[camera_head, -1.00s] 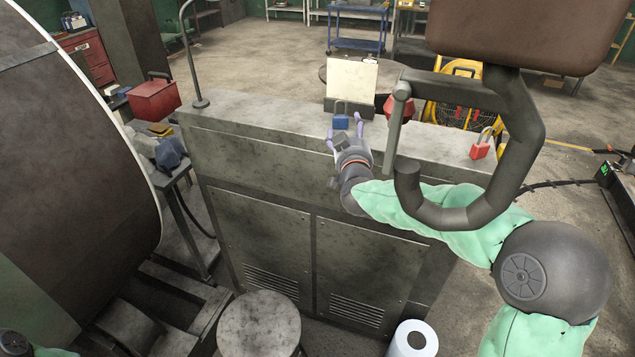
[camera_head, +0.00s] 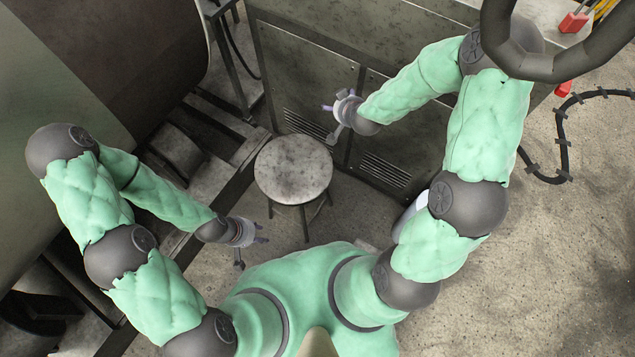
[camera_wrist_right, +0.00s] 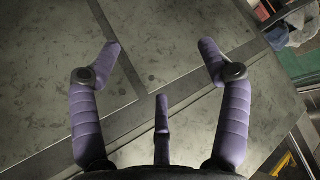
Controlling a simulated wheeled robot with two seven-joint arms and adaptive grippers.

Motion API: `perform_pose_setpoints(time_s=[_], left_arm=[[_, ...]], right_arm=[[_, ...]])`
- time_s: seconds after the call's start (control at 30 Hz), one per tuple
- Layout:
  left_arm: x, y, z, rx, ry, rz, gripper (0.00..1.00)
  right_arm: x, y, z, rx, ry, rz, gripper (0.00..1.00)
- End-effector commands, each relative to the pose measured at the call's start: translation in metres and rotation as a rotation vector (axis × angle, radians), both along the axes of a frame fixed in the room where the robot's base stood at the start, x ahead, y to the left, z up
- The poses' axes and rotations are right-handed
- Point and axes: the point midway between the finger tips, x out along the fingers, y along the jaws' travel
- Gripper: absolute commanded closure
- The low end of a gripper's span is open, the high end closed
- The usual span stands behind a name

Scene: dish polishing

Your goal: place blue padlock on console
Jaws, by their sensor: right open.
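The blue padlock is in neither view now. The grey metal console (camera_head: 305,65) shows its front doors and vents at the top of the head view; most of its top surface is out of frame. My right gripper (camera_head: 332,118) hangs in front of the console doors. In the right wrist view its fingers (camera_wrist_right: 160,48) are spread open with nothing between them, above a bare grey metal surface. My left gripper (camera_head: 258,243) is below and left of the round stool, away from the console; its fingers are too small to tell open from shut.
A round stool (camera_head: 293,170) stands between my arms, in front of the console. A red padlock (camera_head: 573,22) is at the top right. A dark cable (camera_head: 562,140) lies on the open floor at the right. A large dark cylindrical machine (camera_head: 90,60) fills the left.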

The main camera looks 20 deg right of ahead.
Motion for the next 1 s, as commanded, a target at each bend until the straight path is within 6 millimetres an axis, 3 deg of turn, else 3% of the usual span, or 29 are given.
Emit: perform_pose_setpoints(time_s=[0.03, 0.1, 0.3, 0.4, 0.53, 0.7, 1.0], left_arm=[[0.0, 0.0, 0.0, 0.0, 0.0, 0.0, 0.6], [0.0, 0.0, 0.0, 0.0, 0.0, 0.0, 0.6], [0.0, 0.0, 0.0, 0.0, 0.0, 0.0, 0.6], [0.0, 0.0, 0.0, 0.0, 0.0, 0.0, 0.6], [0.0, 0.0, 0.0, 0.0, 0.0, 0.0, 0.6], [0.0, 0.0, 0.0, 0.0, 0.0, 0.0, 0.6], [0.0, 0.0, 0.0, 0.0, 0.0, 0.0, 0.6]], right_arm=[[-0.019, 0.018, -0.031, 0.038, 0.077, 0.023, 0.23], [-0.047, 0.041, -0.065, 0.089, 0.174, 0.048, 0.23], [-0.14, 0.099, -0.142, 0.221, 0.458, 0.101, 0.23], [-0.186, 0.122, -0.165, 0.271, 0.584, 0.118, 0.23], [-0.231, 0.14, -0.181, 0.314, 0.702, 0.131, 0.23], [-0.256, 0.149, -0.188, 0.336, 0.768, 0.135, 0.23], [-0.257, 0.15, -0.188, 0.337, 0.771, 0.135, 0.23]])
